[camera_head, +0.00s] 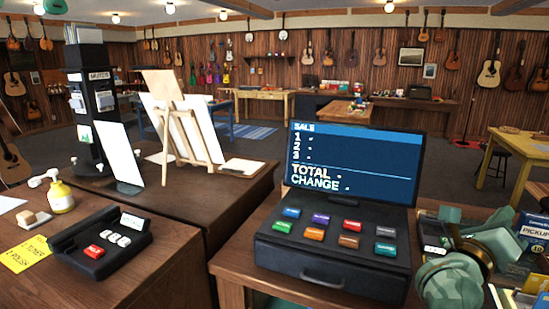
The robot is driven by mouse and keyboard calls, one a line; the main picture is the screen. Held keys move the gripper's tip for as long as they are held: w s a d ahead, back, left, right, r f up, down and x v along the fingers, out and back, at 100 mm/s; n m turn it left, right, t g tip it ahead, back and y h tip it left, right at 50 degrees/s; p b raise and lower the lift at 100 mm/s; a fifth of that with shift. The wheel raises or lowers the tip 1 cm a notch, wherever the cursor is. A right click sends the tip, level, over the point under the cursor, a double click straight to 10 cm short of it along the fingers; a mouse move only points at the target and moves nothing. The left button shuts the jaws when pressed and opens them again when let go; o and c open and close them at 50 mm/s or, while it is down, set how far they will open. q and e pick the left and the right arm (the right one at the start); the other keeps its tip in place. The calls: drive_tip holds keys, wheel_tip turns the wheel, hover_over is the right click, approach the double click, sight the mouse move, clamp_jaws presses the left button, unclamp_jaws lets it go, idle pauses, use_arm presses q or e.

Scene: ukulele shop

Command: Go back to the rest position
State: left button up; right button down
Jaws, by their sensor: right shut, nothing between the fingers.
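My right arm, in teal green with dark and brass-coloured joints, is folded at the lower right of the head view. My right gripper (450,228) is close beside the right side of the cash register (333,245), above the right counter. It is shut with nothing held. Its fingertips are small and partly merged with the clutter behind. My left gripper is not in view.
The register's screen (352,162) reads SALE, TOTAL and CHANGE. A black keypad device (100,243), a yellow bottle (60,197) and a wooden easel (180,130) stand on the left counters. Blue boxes (535,232) crowd the right counter. Open floor lies behind.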

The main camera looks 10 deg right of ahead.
drive_tip(key=w+a+n+t+y, duration=0.1)
drive_tip(key=a+n+t+y, duration=1.6)
drive_tip(key=n, duration=1.2)
drive_tip(key=s+a+f+n+g+y, duration=0.1)
drive_tip(key=a+f+n+g+y, duration=0.2)
drive_tip(key=a+f+n+g, duration=0.35)
drive_tip(key=s+a+f+n+g+y, duration=0.1)
drive_tip(key=a+f+n+g+y, duration=0.25)
drive_tip(key=f+n, duration=0.65)
drive_tip(key=s+d+f+n+g+h, duration=0.1)
drive_tip(key=s+d+f+g+h, duration=0.35)
drive_tip(key=s+f, duration=0.35)
drive_tip(key=s+d+f+n+g+h, duration=0.1)
drive_tip(key=s+d+f+g+h, duration=0.35)
drive_tip(key=s+f, duration=0.35)
drive_tip(key=s+a+f+g+y, duration=0.2)
drive_tip(key=f, duration=1)
drive_tip(key=s+a+f+g+y, duration=0.1)
drive_tip(key=s+a+f, duration=0.1)
drive_tip(key=f, duration=1)
drive_tip(key=s+f+m+g+y, duration=0.1)
drive_tip(key=s+f+m, duration=0.1)
drive_tip(key=s+f, duration=0.5)
drive_tip(key=s+f+m+g+y, duration=0.1)
drive_tip(key=s+f+g, duration=0.1)
drive_tip(key=s+f, duration=0.6)
drive_tip(key=s, duration=0.5)
drive_tip(key=shift+s+f+m, duration=0.2)
drive_tip(key=shift+f+m, duration=0.1)
drive_tip(key=shift+m, duration=0.05)
